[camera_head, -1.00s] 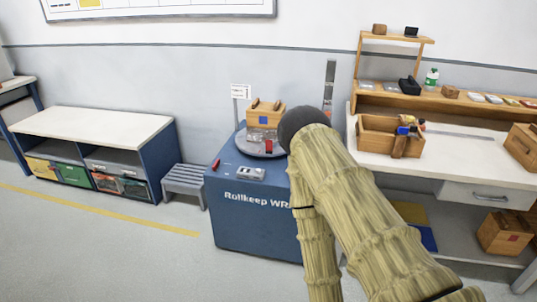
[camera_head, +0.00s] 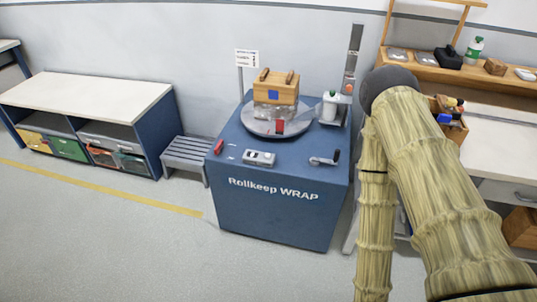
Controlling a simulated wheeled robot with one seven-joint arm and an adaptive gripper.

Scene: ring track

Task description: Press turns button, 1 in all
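The blue wrap machine marked "Rollkeep WRAP" (camera_head: 290,222) stands in the middle. On its top front is a small light-grey control box (camera_head: 259,158) with dark details; its individual buttons are too small to tell apart, so I cannot single out the turns button. A red piece (camera_head: 219,146) lies left of the box, and a dark crank handle (camera_head: 325,159) is to its right. A round grey turntable (camera_head: 250,124) carries a wooden crate (camera_head: 276,88) with a blue square. My sleeved arm rises on the right; my gripper is not visible.
A grey mast (camera_head: 351,75) and a white roll (camera_head: 330,106) stand at the machine's back right. A slatted grey bench (camera_head: 186,153) and a white-topped cabinet (camera_head: 90,97) are left. A white workbench (camera_head: 490,130) is right. The floor in front is clear.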

